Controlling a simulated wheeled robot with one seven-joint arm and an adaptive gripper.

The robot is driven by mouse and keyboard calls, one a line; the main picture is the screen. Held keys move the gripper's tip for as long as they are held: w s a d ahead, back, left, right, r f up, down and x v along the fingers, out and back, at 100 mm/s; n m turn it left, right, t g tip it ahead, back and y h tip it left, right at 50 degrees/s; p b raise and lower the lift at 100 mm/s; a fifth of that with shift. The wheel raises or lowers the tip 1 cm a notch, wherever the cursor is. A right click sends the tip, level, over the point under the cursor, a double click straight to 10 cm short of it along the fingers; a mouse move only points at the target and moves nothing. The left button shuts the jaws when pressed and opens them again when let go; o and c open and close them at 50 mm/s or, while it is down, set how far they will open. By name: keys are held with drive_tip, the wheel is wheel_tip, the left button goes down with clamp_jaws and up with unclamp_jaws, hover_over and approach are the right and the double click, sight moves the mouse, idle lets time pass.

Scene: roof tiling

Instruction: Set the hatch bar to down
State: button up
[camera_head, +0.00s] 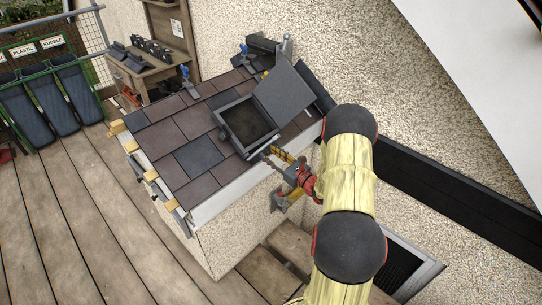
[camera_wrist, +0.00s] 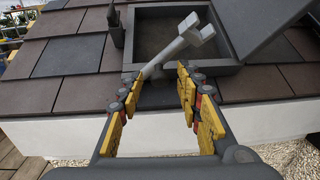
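The roof hatch (camera_head: 229,136) is a dark grey frame set in the tiles, with its lid (camera_head: 284,92) raised and tilted back to the right. In the wrist view the hatch bar (camera_wrist: 180,45) is a light grey rod with a forked end. It slants up to the right across the front of the hatch opening. My gripper (camera_wrist: 161,76) is open, its yellow fingers apart at the hatch's front edge. The lower end of the bar shows between or just beyond the fingertips; I cannot tell whether they touch. In the head view my gripper (camera_head: 279,159) is at the hatch's front corner.
Dark tiles (camera_head: 159,140) cover the small roof around the hatch. Blue-handled tools (camera_head: 188,79) stand along its upper side. A wooden bench (camera_head: 143,72) and dark bins (camera_head: 70,92) are at the far left. The plank deck (camera_head: 90,215) at lower left is clear.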

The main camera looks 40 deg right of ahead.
drive_tip(key=shift+c, duration=1.2)
clamp_jaws()
